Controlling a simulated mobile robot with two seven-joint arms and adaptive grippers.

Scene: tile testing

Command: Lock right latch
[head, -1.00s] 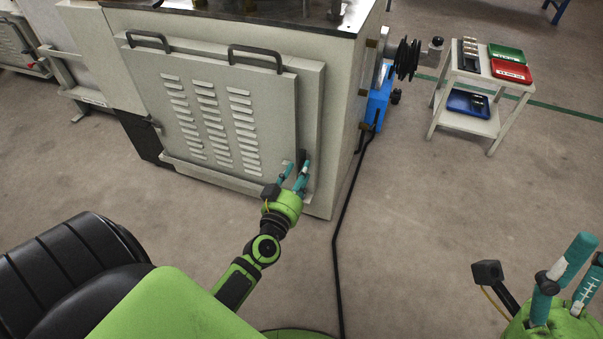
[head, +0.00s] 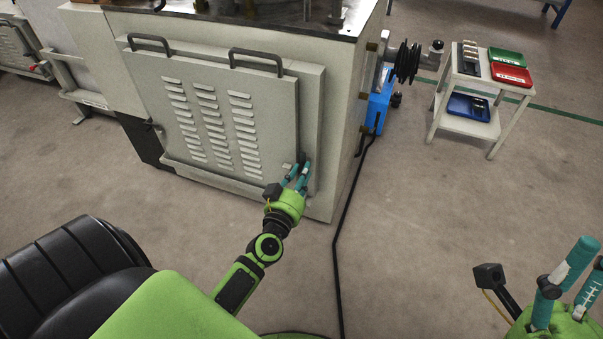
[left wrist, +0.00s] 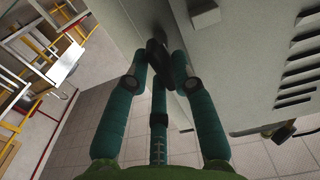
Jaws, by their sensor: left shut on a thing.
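The panel (head: 215,120) is a light grey louvred cover with two dark handles on the machine's front. The right latch (left wrist: 157,55) is a small dark handle by the panel's lower right edge, seen in the left wrist view. My left gripper (head: 298,174) is at that corner. In the left wrist view its teal fingers (left wrist: 158,75) are shut on the latch, one on each side, hiding part of it. Whether the latch is locked cannot be told. My right gripper (head: 590,258) is at the lower right, away from the machine and partly cut off.
The left latch (head: 152,124) is a dark handle at the panel's left edge. A white cart (head: 468,128) with red, green and blue trays stands at the right. A black cable (head: 338,240) runs along the floor.

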